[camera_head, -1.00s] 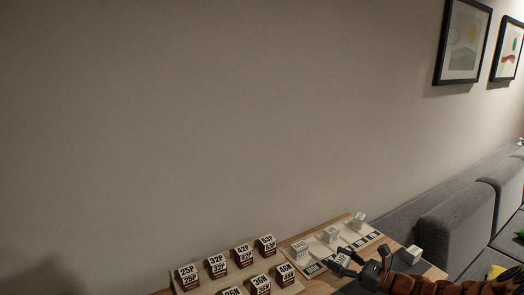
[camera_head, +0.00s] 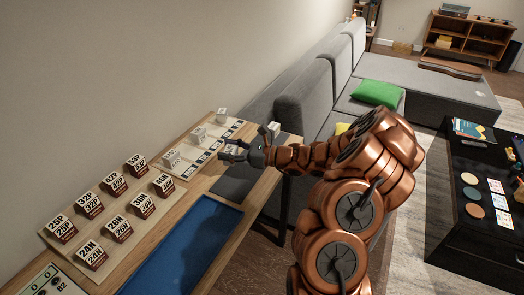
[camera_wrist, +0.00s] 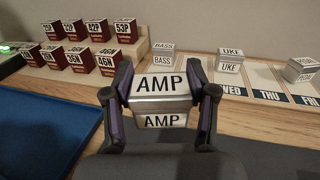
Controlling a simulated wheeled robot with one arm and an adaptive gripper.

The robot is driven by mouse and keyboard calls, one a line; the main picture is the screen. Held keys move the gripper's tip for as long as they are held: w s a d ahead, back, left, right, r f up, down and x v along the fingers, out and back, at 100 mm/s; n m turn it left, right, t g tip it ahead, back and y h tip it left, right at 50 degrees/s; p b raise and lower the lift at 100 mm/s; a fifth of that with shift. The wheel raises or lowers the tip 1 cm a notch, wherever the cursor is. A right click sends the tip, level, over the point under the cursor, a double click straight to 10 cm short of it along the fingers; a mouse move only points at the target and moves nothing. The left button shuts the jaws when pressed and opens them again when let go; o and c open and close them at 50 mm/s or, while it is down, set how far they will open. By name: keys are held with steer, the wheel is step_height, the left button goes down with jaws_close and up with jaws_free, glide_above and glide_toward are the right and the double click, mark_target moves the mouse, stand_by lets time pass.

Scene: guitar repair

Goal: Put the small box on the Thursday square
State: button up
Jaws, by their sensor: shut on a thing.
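The small white box marked AMP (camera_wrist: 160,92) is held between the two fingers of my gripper (camera_wrist: 160,105). In the head view my gripper (camera_head: 234,150) is beside the near edge of the day board (camera_head: 209,147). The held box is small and partly covered by the fingers there. In the wrist view the board has a WED label (camera_wrist: 232,92), a THU label (camera_wrist: 269,97) and a FRI label (camera_wrist: 306,101). The pale square behind THU (camera_wrist: 265,77) looks bare. My gripper is to the left of it in the wrist view.
On the board stand a BASS box (camera_wrist: 163,57), a UKE box (camera_wrist: 230,61) behind WED and another white box (camera_wrist: 301,70) at the far right. Marked blocks fill a stepped rack (camera_head: 178,203). A blue mat (camera_head: 185,250) is clear.

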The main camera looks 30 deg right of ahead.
steer(key=s+d+m+t+h+b, duration=0.1)
steer(key=s+d, duration=0.1)
steer(key=d, duration=0.3)
steer(key=s+d+f+m+t+h+b, duration=0.1)
steer(key=s+d+b, duration=0.1)
steer(key=d, duration=0.3)
steer(key=s+d+f+m+t+h+b, duration=0.1)
steer(key=s+d+h+b, duration=0.1)
steer(key=d, duration=0.4)
steer(key=shift+s, duration=0.75)
steer(key=shift+s+d+r+b, duration=0.1)
steer(key=shift+s+d+b, duration=0.2)
steer(key=shift+s+d, duration=0.15)
steer(key=shift+w, duration=0.1)
steer(key=w, duration=0.5)
steer(key=w+f+p, duration=0.1)
steer(key=w, duration=0.9)
steer(key=shift+d+f+p, duration=0.25)
steer(key=shift+d+p, duration=0.1)
steer(key=shift+p, duration=0.05)
steer(key=shift+w+f+p, duration=0.2)
steer(key=shift+w+f, duration=0.05)
steer(key=shift+f, duration=0.25)
steer(key=shift+w+f+p, duration=0.15)
steer(key=shift+w+f, duration=0.05)
steer(key=shift+f, duration=0.9)
steer(key=shift+f, duration=0.2)
